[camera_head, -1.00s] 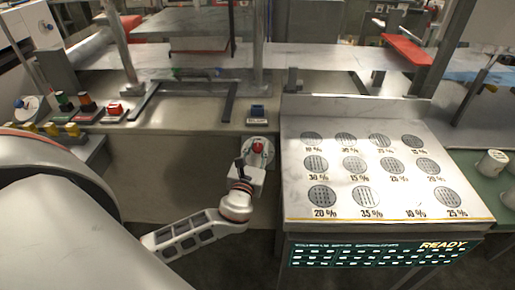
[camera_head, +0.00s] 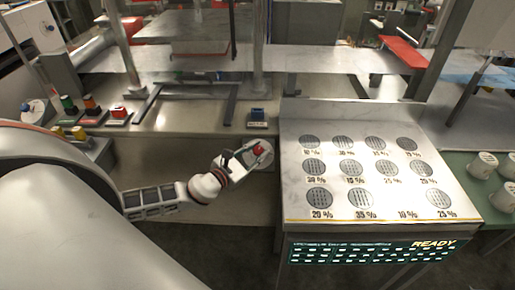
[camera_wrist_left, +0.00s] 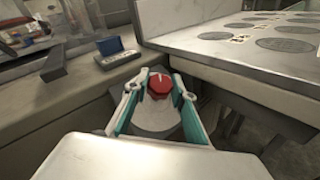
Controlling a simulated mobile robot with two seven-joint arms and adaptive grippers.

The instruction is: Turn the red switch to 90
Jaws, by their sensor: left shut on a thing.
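The red switch (camera_head: 259,149) is a small red knob on a round pale dial (camera_head: 267,160) on the front of the bench, just left of the metal panel. In the left wrist view the red switch (camera_wrist_left: 160,85) sits between the two teal-lined fingers, with a white mark on its face. My left gripper (camera_head: 250,153) is at the switch and shut on it; in the left wrist view the gripper (camera_wrist_left: 159,92) has a finger on each side of the knob. The dial's markings cannot be read. My right gripper is not in view.
A metal panel (camera_head: 380,205) with round grilles and percent labels stands right of the switch. A blue switch (camera_head: 257,114) is on the bench above it. A red button (camera_head: 119,112) and other coloured buttons are at left. White cups (camera_head: 484,165) stand at far right.

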